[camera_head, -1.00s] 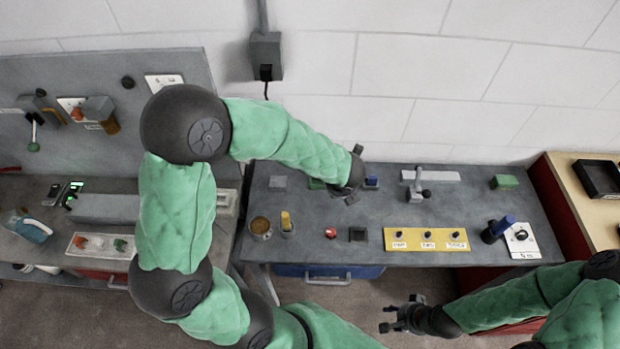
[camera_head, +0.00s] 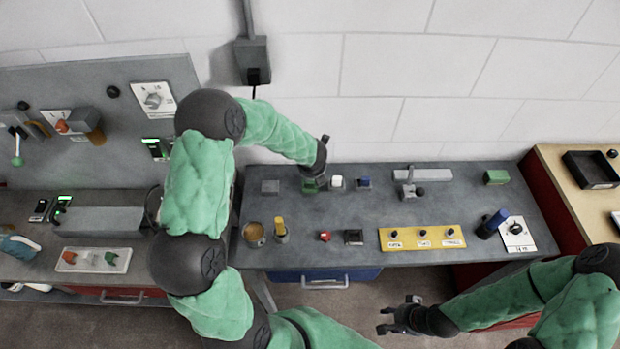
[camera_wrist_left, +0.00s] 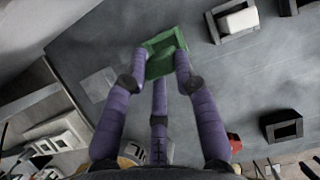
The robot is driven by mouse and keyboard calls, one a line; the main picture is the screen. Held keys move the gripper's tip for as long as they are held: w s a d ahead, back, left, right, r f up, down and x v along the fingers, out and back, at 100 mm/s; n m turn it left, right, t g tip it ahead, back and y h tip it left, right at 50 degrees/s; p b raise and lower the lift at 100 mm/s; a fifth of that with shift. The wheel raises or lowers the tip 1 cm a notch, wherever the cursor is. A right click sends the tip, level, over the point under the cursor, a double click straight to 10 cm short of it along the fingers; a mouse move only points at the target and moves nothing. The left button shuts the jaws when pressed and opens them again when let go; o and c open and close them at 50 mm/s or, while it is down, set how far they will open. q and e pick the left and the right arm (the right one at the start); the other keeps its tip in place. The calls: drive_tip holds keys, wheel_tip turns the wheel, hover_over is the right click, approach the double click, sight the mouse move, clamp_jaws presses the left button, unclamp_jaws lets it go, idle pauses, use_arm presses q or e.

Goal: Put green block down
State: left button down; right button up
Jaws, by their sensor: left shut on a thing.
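My left gripper (camera_head: 313,181) is at the back left of the grey bench. In the left wrist view its fingers (camera_wrist_left: 160,84) are closed around a green block (camera_wrist_left: 160,64). The block is over or at a green holder (camera_wrist_left: 151,43), whose edge shows just beyond it. I cannot tell whether the block touches the holder's floor. In the head view the gripper mostly hides the block. My right gripper (camera_head: 396,315) is open and empty, in front of the bench over the floor.
Right of the green holder stand a white block in a dark holder (camera_head: 336,183) and a blue one (camera_head: 363,183). A yellow panel (camera_head: 422,238), red button (camera_head: 325,237) and tan cup (camera_head: 254,233) are nearer the front.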

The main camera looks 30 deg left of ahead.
sight(310, 182)
use_arm(q)
drive_tip(key=shift+w+a+f, duration=0.2)
drive_tip(key=shift+a+f, duration=0.1)
drive_tip(key=shift+f, duration=0.2)
drive_tip(key=shift+w+f+b, duration=0.1)
drive_tip(key=shift+f+b, duration=0.4)
drive_tip(key=shift+f, duration=1.05)
drive_tip(key=shift+f, duration=0.1)
drive_tip(key=c, duration=1)
unclamp_jaws()
drive_tip(key=shift+o, duration=0.2)
